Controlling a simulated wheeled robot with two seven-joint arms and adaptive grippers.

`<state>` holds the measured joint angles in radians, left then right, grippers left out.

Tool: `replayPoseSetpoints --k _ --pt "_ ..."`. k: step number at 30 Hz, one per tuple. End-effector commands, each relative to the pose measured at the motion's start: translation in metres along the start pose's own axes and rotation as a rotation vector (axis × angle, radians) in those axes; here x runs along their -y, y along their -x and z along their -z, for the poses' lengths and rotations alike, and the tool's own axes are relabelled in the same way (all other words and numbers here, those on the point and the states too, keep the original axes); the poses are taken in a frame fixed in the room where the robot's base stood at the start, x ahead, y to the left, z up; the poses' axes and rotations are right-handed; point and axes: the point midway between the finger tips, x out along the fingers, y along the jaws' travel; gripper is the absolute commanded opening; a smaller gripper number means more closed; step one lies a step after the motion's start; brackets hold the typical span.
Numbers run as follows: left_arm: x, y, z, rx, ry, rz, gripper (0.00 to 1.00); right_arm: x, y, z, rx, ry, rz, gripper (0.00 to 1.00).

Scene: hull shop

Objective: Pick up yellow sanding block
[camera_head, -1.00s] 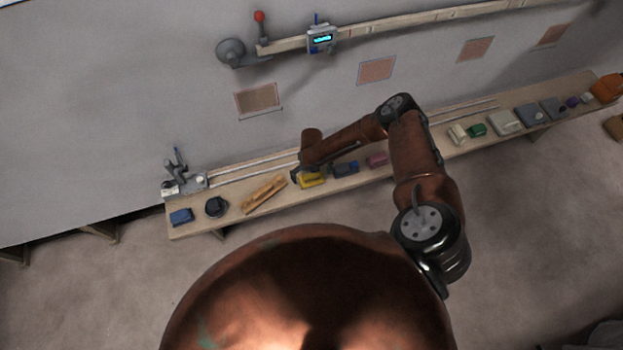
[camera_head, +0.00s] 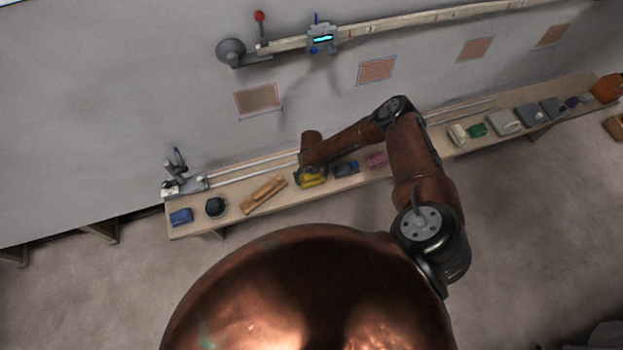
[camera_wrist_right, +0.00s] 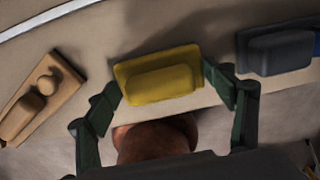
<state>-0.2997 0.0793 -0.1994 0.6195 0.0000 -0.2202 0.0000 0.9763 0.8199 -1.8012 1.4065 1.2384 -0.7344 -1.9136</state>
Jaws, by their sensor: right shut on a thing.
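The yellow sanding block (camera_head: 314,180) lies on the long wooden bench (camera_head: 234,213), between a wooden tool and a dark grey block. In the right wrist view the yellow block (camera_wrist_right: 158,76) sits between the fingers of my right gripper (camera_wrist_right: 166,88). The fingers touch its two short ends, so the gripper is shut on it. In the head view my right gripper (camera_head: 304,178) is at the block and partly covers it. I cannot tell whether the block is lifted off the bench. My left gripper is not in view.
A wooden tool (camera_head: 264,195) lies left of the block, and a dark grey block (camera_head: 346,169) and a pink block (camera_head: 377,159) lie right. A black round item (camera_head: 215,207) and a blue block (camera_head: 181,217) are at the left end. The wall (camera_head: 150,80) stands behind.

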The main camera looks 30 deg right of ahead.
Motion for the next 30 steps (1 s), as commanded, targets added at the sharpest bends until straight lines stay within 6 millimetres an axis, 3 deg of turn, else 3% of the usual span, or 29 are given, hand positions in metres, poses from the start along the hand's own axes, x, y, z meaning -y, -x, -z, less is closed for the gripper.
replayPoseSetpoints --k 11,18,26,30 --pt "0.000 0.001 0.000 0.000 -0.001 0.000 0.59 0.000 0.004 -0.001 0.001 0.000 -0.001 0.50" --pt "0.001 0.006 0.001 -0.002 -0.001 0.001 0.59 0.001 0.036 0.001 0.001 0.001 -0.001 0.50" --pt "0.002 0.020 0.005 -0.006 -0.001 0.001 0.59 0.001 0.094 0.051 -0.001 0.002 -0.002 0.50" --pt "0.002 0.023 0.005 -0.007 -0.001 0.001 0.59 0.000 0.107 0.087 -0.003 0.002 -0.002 0.50"
